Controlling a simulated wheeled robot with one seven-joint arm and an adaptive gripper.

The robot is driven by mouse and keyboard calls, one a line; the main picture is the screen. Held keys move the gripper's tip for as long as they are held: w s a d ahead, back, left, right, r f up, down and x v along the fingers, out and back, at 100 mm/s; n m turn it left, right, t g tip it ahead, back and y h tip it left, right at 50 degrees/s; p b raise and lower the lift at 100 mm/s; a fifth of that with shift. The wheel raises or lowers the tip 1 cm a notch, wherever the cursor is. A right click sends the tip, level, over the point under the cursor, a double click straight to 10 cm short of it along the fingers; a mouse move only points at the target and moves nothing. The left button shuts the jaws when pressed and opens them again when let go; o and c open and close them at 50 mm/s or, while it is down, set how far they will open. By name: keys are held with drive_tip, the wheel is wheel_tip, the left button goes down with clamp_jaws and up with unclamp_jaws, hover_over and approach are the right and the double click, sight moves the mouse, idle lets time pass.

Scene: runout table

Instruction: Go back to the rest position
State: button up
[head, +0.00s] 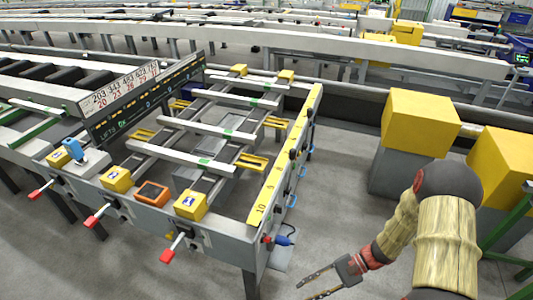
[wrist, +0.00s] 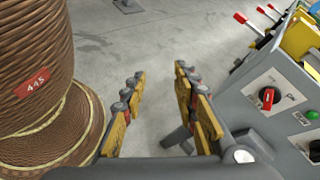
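My gripper (head: 322,283) is low at the bottom of the head view, in front of and to the right of the runout table's near corner. In the wrist view my gripper (wrist: 160,85) has its two fingers spread apart. Between them I see only grey floor, with nothing held. My arm (head: 447,230) rises on the right side of the head view, bent at a dark joint.
The runout table (head: 232,232) has red-tipped levers (head: 167,255) on its front. In the wrist view a grey control panel (wrist: 270,110) with a red knob is close right, and a brown ribbed drum (wrist: 35,60) is close left. Yellow blocks (head: 420,118) stand right.

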drive_tip(key=s+d+r+n+t+h, duration=0.1)
drive_tip(key=s+d+r+n+h, duration=0.15)
drive_tip(key=r, duration=0.45)
drive_tip(key=s+d+r+n+t+h, duration=0.1)
drive_tip(key=d+r+n+h, duration=0.1)
drive_tip(key=d+r+h, duration=0.3)
drive_tip(key=s+r+n+h, duration=0.2)
drive_tip(key=r+h, duration=0.1)
drive_tip(key=r, duration=0.5)
drive_tip(key=s+a+r+n+t+h, duration=0.1)
drive_tip(key=r+n+t, duration=0.1)
drive_tip(key=r, duration=0.6)
drive_tip(key=s+a+r+n+t, duration=0.1)
drive_tip(key=s+r+t, duration=0.1)
drive_tip(key=r+t, duration=0.3)
wheel_tip(320, 180, up, 3)
drive_tip(key=shift+r+n+h, duration=0.1)
drive_tip(key=shift+n+h, duration=0.25)
drive_tip(key=shift+a, duration=0.1)
